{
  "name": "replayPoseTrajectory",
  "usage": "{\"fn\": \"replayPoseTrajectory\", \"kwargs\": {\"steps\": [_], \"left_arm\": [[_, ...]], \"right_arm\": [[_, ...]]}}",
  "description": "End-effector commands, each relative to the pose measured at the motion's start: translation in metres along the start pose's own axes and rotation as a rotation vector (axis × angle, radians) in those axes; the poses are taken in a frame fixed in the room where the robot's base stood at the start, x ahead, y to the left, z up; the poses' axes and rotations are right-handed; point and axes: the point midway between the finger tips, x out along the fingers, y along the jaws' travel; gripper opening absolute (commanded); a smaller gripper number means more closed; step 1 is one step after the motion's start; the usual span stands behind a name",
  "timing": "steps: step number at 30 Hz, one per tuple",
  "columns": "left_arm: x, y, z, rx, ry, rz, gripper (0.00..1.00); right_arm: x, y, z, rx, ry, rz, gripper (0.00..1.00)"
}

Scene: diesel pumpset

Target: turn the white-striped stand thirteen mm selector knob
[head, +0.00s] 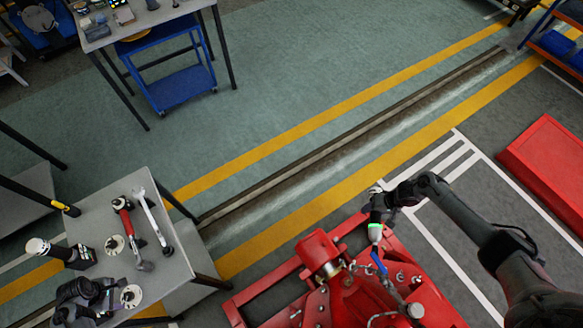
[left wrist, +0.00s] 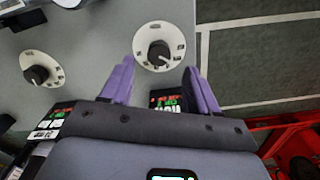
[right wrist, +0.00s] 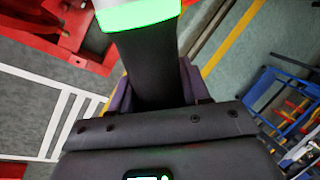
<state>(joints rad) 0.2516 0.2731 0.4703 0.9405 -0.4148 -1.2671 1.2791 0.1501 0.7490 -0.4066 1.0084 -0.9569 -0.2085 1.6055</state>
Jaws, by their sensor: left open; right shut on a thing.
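Two white round dials with black selector knobs sit on the grey stand (head: 88,220): one dial (head: 115,244) further up and the other dial (head: 131,296) near the lower edge. My left gripper (head: 112,300) is open; its purple fingers stand either side of the near dial (left wrist: 158,48), apart from the knob. The other dial (left wrist: 40,68) is to the left in the left wrist view. Small lit displays (left wrist: 168,101) are partly hidden by the gripper; I cannot read sizes. My right gripper (head: 376,205) is shut on a black tool with a green band (right wrist: 140,15), above the red pumpset (head: 335,290).
A red-handled tool (head: 125,215), a silver spanner (head: 152,215) and a black white-topped device (head: 60,252) lie or stand on the grey stand. A blue cart (head: 180,88) is at the back left. The floor between is clear.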

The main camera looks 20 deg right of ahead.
Motion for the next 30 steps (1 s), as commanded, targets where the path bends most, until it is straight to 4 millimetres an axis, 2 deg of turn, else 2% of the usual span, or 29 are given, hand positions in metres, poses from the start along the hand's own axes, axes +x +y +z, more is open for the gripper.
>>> {"fn": "replayPoseTrajectory", "kwargs": {"steps": [3, 10, 15, 24, 25, 30], "left_arm": [[0.021, 0.000, -0.001, 0.001, 0.000, -0.002, 0.60], [0.044, 0.001, -0.001, 0.000, 0.000, 0.000, 0.60], [0.051, 0.000, -0.001, 0.000, 0.001, 0.000, 0.60], [0.052, 0.000, -0.001, 0.000, 0.001, 0.000, 0.60], [0.052, 0.000, -0.001, 0.000, 0.001, 0.000, 0.59], [0.052, 0.000, 0.000, 0.000, 0.001, 0.000, 0.33]], "right_arm": [[0.008, 0.002, -0.001, -0.001, 0.001, -0.002, 0.00], [0.017, 0.006, -0.001, -0.001, 0.001, -0.002, 0.00], [0.019, 0.006, -0.001, -0.001, 0.001, -0.002, 0.00], [0.019, 0.006, -0.001, -0.001, 0.001, -0.002, 0.00], [0.019, 0.006, -0.001, -0.001, 0.001, -0.002, 0.00], [0.019, 0.006, -0.001, -0.001, 0.001, -0.002, 0.00]]}}
